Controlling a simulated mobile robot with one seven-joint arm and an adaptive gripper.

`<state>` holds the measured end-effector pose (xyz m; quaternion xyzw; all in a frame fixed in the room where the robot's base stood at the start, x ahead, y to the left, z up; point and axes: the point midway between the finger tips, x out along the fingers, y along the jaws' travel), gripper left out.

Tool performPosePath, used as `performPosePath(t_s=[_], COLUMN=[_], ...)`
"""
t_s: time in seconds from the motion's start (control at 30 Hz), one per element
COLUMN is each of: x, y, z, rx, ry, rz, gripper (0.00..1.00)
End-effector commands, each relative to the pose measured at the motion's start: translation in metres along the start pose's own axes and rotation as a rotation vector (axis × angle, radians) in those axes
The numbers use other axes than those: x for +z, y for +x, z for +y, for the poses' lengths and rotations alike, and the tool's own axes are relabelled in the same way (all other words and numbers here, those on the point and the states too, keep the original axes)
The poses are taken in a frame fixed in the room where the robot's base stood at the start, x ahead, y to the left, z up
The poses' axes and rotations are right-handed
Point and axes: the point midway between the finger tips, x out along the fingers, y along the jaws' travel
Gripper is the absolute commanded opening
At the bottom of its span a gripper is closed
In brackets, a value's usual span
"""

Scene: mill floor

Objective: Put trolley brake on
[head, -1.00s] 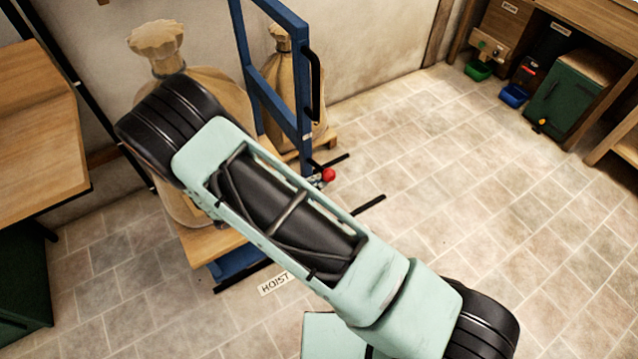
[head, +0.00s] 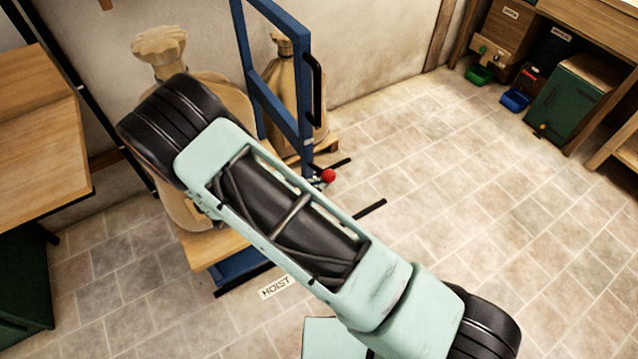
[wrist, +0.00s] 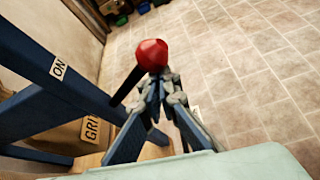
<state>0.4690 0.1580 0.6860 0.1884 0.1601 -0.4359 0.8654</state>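A red ball knob (head: 328,176) shows low beside the upright. In the wrist view the red knob (wrist: 151,54) tops a dark lever (wrist: 128,86) that slants up and right from the blue frame (wrist: 60,75), which bears an "ON" label (wrist: 58,68). My gripper (wrist: 164,78) has its fingers drawn together just below the knob; I cannot tell whether they touch it. In the head view my arm hides most of the gripper and the trolley's lower part.
Tied sacks (head: 291,90) stand behind and beside the frame. A "HOIST" floor label (head: 275,287) lies in front. A wooden table (head: 40,130) is at left. Bins and a green cabinet (head: 565,100) stand at the far right. The tiled floor between is clear.

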Motion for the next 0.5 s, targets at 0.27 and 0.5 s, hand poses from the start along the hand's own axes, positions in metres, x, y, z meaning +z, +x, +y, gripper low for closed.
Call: performPosePath(t_s=[0.27, 0.5], x=[-0.025, -0.034], y=[0.015, -0.017], z=[-0.003, -0.002], rx=[-0.003, -0.002], ry=[0.003, 0.003], rz=[-0.004, 0.003], gripper=[0.00, 0.00])
